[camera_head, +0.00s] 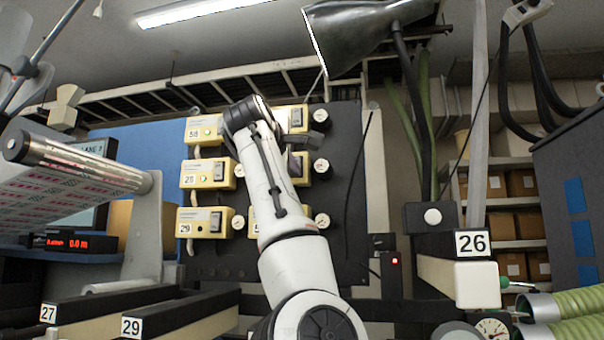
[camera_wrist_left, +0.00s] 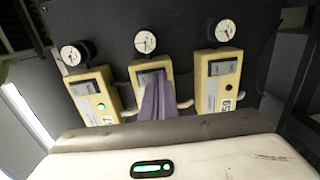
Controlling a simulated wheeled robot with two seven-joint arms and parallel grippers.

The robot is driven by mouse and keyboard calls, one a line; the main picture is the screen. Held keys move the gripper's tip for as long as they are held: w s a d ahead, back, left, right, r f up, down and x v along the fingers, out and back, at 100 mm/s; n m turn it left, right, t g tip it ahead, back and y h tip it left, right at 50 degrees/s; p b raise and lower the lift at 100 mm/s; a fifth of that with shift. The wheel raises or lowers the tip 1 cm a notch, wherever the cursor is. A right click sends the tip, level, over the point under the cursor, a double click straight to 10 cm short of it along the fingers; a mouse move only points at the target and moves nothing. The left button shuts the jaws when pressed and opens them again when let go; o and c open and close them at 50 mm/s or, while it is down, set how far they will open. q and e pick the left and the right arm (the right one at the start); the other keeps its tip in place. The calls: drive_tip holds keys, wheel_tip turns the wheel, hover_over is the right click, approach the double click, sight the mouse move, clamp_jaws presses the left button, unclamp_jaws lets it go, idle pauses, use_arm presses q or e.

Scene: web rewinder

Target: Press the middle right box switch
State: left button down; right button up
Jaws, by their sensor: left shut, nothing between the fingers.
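The middle right box (camera_head: 299,181) is cream-yellow with a dark switch (camera_head: 296,165), partly hidden behind my left arm in the head view. In the left wrist view it is the middle box (camera_wrist_left: 140,97), between two similar boxes, with its switch (camera_wrist_left: 149,77) facing me. My left gripper (camera_wrist_left: 158,82) is shut and empty, its grey-purple fingers directly in front of this box, with the tips overlapping the switch. I cannot tell whether they touch it. The fingers hide part of its face, and its lamp is not visible. My right gripper is not in view.
Neighbouring yellow boxes, a left one (camera_wrist_left: 92,95) with a green lamp and a right one (camera_wrist_left: 217,82), flank it closely. Round gauges (camera_wrist_left: 145,41) stick out beside the boxes. A lamp shade (camera_head: 360,32) hangs above the dark panel (camera_head: 345,200).

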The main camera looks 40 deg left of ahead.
use_arm(q)
drive_tip(key=shift+d, duration=0.15)
drive_tip(key=f+b+v, duration=0.2)
drive_tip(key=b+v, duration=0.2)
drive_tip(key=v, duration=0.9)
drive_tip(key=shift+s+d+f, duration=0.2)
drive_tip(key=shift+s, duration=0.15)
